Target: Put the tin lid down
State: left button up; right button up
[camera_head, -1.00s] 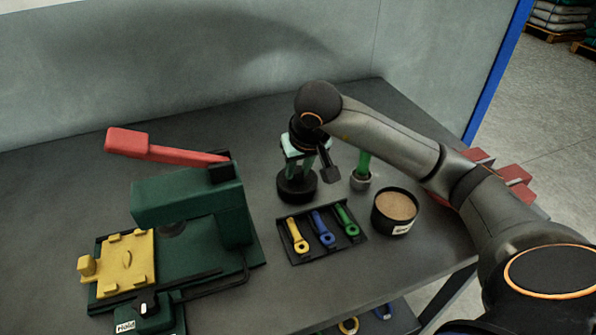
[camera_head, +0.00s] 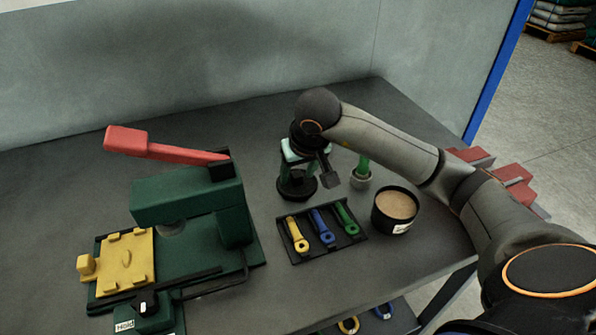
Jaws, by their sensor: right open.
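The tin lid (camera_head: 297,190) is a dark round disc on the grey bench, behind the tool tray. My right gripper (camera_head: 297,175) points down just above it, with its fingers open over the lid. The wrist and fingers partly cover the lid, so I cannot tell whether a finger still touches it. The open tin (camera_head: 396,207), black-walled with a light brown filling, stands to the right of the lid. My left gripper is not in view.
A black tray (camera_head: 322,233) holds yellow, blue and green tools. A green-handled item (camera_head: 362,175) stands close to the right of the gripper. A green press (camera_head: 190,205) with a red lever (camera_head: 165,149) and yellow plate (camera_head: 126,260) fills the left.

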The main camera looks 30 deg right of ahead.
jog(key=shift+r+p, duration=0.3)
jog(key=shift+r, duration=0.05)
jog(key=v, duration=1.1)
jog(key=shift+s+r+p, duration=0.25)
jog(key=shift+s+p, duration=0.05)
jog(key=shift+p, duration=0.05)
jog(key=shift+a, duration=0.1)
